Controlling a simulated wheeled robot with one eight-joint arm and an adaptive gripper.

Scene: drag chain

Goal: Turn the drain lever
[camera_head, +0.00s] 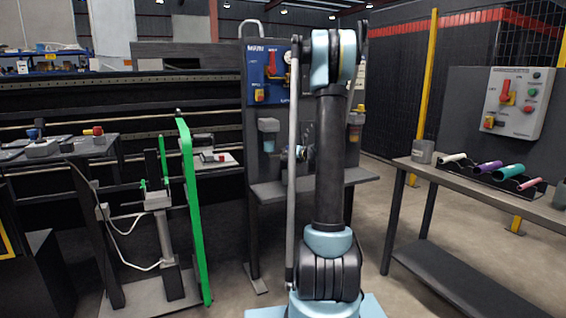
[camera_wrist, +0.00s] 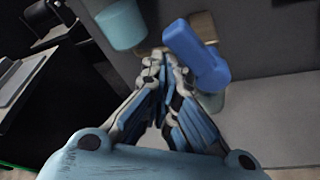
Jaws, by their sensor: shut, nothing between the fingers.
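A blue lever (camera_wrist: 196,55), which looks like the drain lever, stands out from a brass-coloured plate (camera_wrist: 208,28) on a grey panel in the wrist view. My gripper (camera_wrist: 168,58) is shut and empty. Its fingertips are just left of the lever, close to it; I cannot tell if they touch.
A light blue cup-like part (camera_wrist: 121,24) hangs left of my fingers. The station carries a blue panel (camera_head: 257,62) and a grey shelf (camera_head: 275,193). A green post (camera_head: 193,200) stands left. A bench (camera_head: 450,180) with coloured rollers stands right. Floor between station and bench is clear.

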